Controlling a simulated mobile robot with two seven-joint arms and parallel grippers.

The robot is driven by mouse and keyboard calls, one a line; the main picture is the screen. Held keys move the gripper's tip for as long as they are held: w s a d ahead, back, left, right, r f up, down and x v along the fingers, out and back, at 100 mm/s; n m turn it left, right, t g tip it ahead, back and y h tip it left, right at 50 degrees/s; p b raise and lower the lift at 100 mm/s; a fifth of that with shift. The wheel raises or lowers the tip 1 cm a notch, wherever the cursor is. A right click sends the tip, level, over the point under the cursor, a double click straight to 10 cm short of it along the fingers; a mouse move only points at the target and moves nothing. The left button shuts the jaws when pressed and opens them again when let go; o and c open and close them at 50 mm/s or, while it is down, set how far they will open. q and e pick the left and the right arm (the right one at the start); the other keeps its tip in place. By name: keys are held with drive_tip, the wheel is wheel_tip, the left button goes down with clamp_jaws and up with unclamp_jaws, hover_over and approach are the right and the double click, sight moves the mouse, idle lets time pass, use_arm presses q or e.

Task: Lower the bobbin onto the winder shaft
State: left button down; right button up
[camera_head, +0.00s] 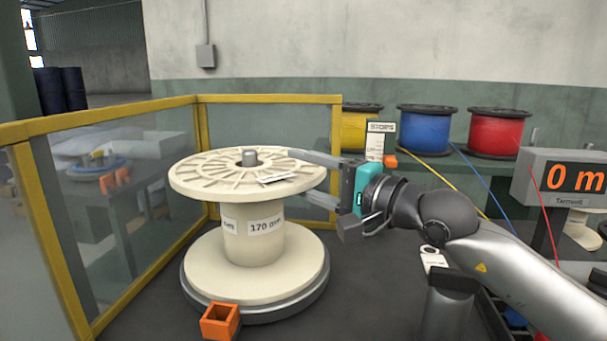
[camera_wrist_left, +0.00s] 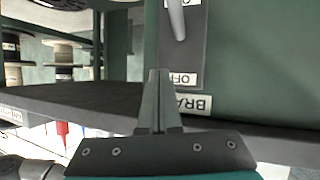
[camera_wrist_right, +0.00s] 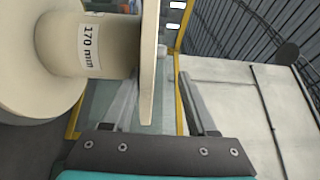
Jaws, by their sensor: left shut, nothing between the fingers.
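The cream bobbin (camera_head: 253,236), labelled 170 mm, stands upright on a round grey turntable (camera_head: 262,312). The grey winder shaft (camera_head: 250,157) shows its tip through the hub of the top flange. The bobbin also shows sideways in the right wrist view (camera_wrist_right: 95,45). My right gripper (camera_head: 298,173) is open at the right side of the top flange, one finger above the rim and one below. The right wrist view shows the rim between the spread fingers (camera_wrist_right: 158,82), with gaps. My left gripper (camera_wrist_left: 157,74) is shut and empty, in front of a dark panel.
A lever (camera_wrist_left: 178,20) sits on a plate with OFF lettering. A yellow-framed clear guard (camera_head: 265,98) stands behind and left of the bobbin. Yellow, blue (camera_head: 424,130) and red spools stand behind; a display (camera_head: 566,178) reads 0 m.

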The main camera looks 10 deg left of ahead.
drive_tip(key=shift+f, duration=0.3)
use_arm(q)
drive_tip(key=shift+s+a+f+g+y+p, duration=0.1)
drive_tip(key=shift+a+f+g+y+p, duration=0.15)
drive_tip(key=shift+a+g, duration=0.15)
drive_tip(key=shift+s+a+f+g+y+p, duration=0.1)
drive_tip(key=shift+a+g+y+p, duration=0.1)
drive_tip(key=shift+a+g, duration=0.15)
use_arm(e)
drive_tip(key=v, duration=1.5)
drive_tip(key=shift+r, duration=0.3)
use_arm(q)
drive_tip(key=shift+s, duration=0.1)
use_arm(e)
drive_tip(key=shift+s, duration=0.1)
